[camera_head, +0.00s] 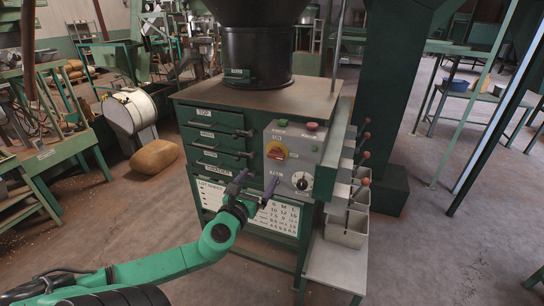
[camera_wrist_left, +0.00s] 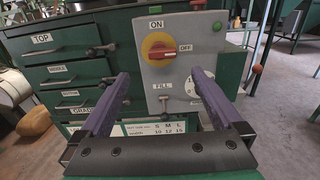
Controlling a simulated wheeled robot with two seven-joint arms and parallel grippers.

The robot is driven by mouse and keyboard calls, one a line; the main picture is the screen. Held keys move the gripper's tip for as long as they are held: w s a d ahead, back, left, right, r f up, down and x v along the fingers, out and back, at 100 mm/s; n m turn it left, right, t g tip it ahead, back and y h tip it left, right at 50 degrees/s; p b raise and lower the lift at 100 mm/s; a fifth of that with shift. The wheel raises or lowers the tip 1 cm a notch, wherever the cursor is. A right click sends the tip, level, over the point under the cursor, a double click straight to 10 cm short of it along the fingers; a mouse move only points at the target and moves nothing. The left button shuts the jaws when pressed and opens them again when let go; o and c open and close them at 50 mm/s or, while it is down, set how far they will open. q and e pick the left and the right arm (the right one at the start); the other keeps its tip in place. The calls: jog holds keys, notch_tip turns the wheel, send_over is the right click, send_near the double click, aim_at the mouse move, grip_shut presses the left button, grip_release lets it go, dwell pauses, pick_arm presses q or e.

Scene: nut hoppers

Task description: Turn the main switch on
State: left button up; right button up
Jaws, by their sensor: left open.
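The main switch (camera_head: 277,151) is a red handle on a yellow disc on the grey control panel (camera_head: 303,151). In the wrist view the switch (camera_wrist_left: 163,50) has its red handle lying nearly level, its end towards the OFF label (camera_wrist_left: 185,49); the ON label (camera_wrist_left: 156,25) is above the disc. My left gripper (camera_head: 255,183) is open and empty, in front of the cabinet and lower than the switch in the head view. In the wrist view its purple fingers (camera_wrist_left: 160,76) spread to either side below the switch, apart from it. My right gripper is out of view.
A black-and-white dial (camera_head: 301,181) sits low on the panel, with green and red buttons (camera_head: 312,126) on top. Labelled drawers (camera_head: 212,142) with handles are left of it. Several red-knobbed levers (camera_head: 364,153) and grey bins (camera_head: 346,229) stand to the right.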

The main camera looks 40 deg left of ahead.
aim_at(275, 156)
pick_arm(q)
jog(key=x, duration=1)
jog(key=shift+w, duration=0.75)
jog(key=shift+s, duration=0.1)
jog(key=c, duration=1.3)
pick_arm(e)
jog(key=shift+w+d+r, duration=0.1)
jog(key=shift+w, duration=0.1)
